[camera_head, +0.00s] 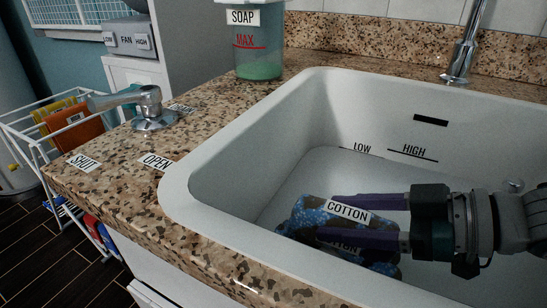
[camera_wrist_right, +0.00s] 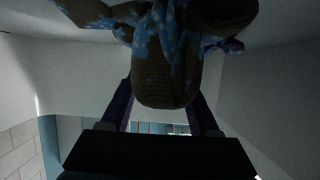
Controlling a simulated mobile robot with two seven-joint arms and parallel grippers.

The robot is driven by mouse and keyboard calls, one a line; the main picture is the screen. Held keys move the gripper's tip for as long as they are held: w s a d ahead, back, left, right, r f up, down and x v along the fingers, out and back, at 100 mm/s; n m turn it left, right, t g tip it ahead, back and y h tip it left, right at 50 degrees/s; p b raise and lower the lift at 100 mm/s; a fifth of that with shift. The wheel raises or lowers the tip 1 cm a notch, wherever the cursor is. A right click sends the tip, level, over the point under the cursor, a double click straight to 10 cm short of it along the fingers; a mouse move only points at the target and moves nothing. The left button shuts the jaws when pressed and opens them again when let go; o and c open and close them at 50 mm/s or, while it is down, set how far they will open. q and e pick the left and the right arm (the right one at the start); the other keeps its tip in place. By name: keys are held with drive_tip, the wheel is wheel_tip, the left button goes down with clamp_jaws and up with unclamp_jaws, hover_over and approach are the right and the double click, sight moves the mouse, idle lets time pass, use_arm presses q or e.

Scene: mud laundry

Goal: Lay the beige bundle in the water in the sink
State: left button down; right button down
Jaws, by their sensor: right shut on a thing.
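A cloth bundle (camera_head: 305,218) with blue speckles over a dark ground and a white COTTON label is low inside the white sink (camera_head: 215,170), near its front wall. In the right wrist view the bundle (camera_wrist_right: 165,75) looks brown with blue patches. My right gripper (camera_head: 326,219) is shut on it, its purple fingers reaching in from the right. The sink has LOW and HIGH marks on its back wall. I cannot clearly make out a water surface, nor whether the bundle touches the water or sink floor. My left gripper is not in view.
A chrome tap (camera_head: 463,55) stands behind the sink. A lever (camera_head: 150,105) with SHUT and OPEN labels is on the speckled counter (camera_head: 110,180) at left. A SOAP container (camera_head: 258,45) with green liquid stands behind it. A white wire rack (camera_head: 35,145) holds coloured cloths.

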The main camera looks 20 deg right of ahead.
drive_tip(key=shift+c, duration=0.6)
unclamp_jaws()
drive_tip(key=shift+f, duration=0.15)
drive_tip(key=shift+s+d+r+p, duration=0.1)
drive_tip(key=shift+s+r+p, duration=0.05)
drive_tip(key=shift+r+p, duration=0.2)
drive_tip(key=p+v, duration=0.3)
drive_tip(key=v, duration=0.3)
drive_tip(key=shift+p, duration=0.35)
drive_tip(key=shift+s+d+r, duration=0.15)
drive_tip(key=shift+s+d, duration=0.15)
drive_tip(key=shift+s, duration=0.1)
drive_tip(key=shift+r, duration=0.1)
